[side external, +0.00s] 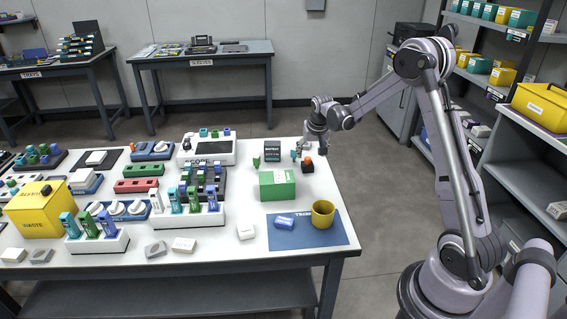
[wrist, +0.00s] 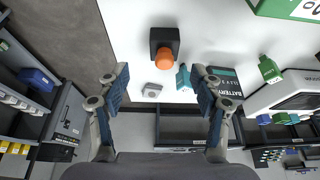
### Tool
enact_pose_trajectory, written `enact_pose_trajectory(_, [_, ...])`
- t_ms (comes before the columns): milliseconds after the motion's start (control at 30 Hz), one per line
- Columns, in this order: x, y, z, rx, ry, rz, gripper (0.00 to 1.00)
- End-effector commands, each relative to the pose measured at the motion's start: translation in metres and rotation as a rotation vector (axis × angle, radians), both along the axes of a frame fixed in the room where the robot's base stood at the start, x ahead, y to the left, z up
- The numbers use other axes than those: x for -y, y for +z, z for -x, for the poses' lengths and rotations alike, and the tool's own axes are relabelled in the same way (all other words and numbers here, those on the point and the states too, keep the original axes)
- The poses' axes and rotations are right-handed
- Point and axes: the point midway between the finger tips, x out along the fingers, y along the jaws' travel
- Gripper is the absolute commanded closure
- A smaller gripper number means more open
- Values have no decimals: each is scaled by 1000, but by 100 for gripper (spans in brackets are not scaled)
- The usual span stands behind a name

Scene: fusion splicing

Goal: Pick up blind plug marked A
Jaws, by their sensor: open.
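No letter A is readable in either view, so I cannot tell for sure which piece is the blind plug marked A. A small teal piece (wrist: 183,78) stands on the white table, and a small green piece (wrist: 268,69) stands farther right. In the side view the teal piece (side external: 294,155) and green piece (side external: 256,161) are near the table's back right. My gripper (wrist: 160,73) is open with nothing between its blue-padded fingers. The teal piece shows between the fingers, close to the right one. In the side view my gripper (side external: 310,145) is above the table's right end.
A black block with an orange knob (wrist: 165,45) is beside the teal piece. A small grey-white block (wrist: 152,90) and a dark battery box (wrist: 222,80) are close by. A green box (side external: 277,184) stands in front. A yellow cup (side external: 323,213) rests on a blue mat (side external: 300,238).

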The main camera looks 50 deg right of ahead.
Motion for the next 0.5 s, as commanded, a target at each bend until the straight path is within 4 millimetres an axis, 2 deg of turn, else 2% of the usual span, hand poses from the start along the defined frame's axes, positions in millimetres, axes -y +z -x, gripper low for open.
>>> enact_pose_trajectory(267, [3, -15, -5, 1, 0, -1, 34])
enact_pose_trajectory(500, [5, -44, -14, 0, 1, 0, 34])
